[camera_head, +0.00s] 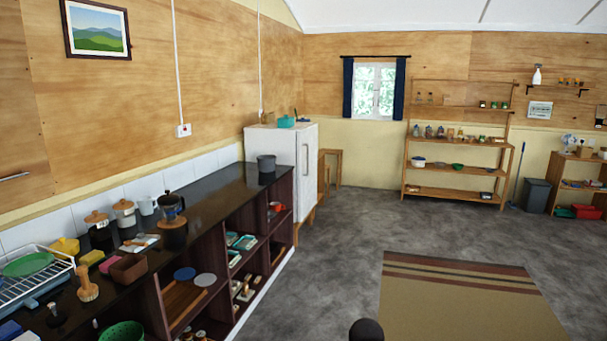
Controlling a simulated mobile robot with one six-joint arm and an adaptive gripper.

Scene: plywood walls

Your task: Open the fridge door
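The fridge (287,163) is a white box standing at the far end of the dark counter, against the left wall. Its door (308,170) looks shut, with a dark upright handle (306,168) on the side facing the room. A teal pot (286,121) and other small things stand on top of it. The near side of the fridge is partly hidden by the counter and a dark pot.
The dark counter (220,187) with open shelves runs along the left, holding jars, a French press (172,208) and a dish rack (30,275). Grey floor (345,240) is clear before the fridge. A striped rug (465,305) lies right. A wooden shelf (455,192) stands at the back.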

